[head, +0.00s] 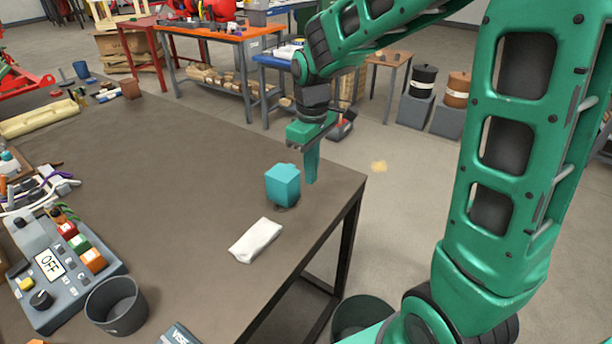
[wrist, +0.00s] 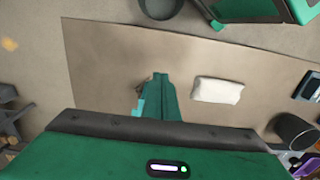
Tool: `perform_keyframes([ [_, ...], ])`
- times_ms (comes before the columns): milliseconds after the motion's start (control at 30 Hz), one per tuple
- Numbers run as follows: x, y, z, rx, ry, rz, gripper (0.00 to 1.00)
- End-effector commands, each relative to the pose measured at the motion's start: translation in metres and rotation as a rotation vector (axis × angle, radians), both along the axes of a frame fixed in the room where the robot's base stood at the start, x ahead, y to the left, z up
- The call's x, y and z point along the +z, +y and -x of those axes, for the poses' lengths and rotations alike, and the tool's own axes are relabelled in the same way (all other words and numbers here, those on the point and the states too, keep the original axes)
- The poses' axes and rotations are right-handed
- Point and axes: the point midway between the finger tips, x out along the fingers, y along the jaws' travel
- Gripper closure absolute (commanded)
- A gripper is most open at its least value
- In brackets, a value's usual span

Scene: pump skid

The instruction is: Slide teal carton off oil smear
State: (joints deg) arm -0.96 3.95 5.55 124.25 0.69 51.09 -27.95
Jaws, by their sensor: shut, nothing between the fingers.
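The teal carton (head: 283,186) stands upright on the dark tabletop near its right edge. A dark patch, likely the oil smear (head: 287,208), shows at the carton's base; the carton hides the rest of it. My gripper (head: 310,180) is shut and empty, pointing down just right of the carton. I cannot tell whether the fingers touch it. In the wrist view my shut fingers (wrist: 158,80) hide most of the carton, and only a teal sliver (wrist: 138,109) shows at their left.
A folded white cloth (head: 256,240) lies in front of the carton, near the table's edge. A control box with an OFF label (head: 50,264) and a dark cup (head: 116,305) stand at the left front. The tabletop (head: 190,165) left of the carton is clear.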

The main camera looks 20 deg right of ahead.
Motion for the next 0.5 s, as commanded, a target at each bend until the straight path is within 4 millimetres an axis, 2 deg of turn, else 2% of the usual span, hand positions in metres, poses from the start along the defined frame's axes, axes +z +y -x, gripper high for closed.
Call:
perform_keyframes([
  [400, -0.077, -0.001, 0.002, -0.002, 0.006, 0.0, 1.0],
  [467, -0.087, 0.0, 0.002, -0.002, 0.005, 0.0, 1.0],
  [500, -0.086, 0.004, -0.006, 0.0, 0.0, 0.0, 1.0],
])
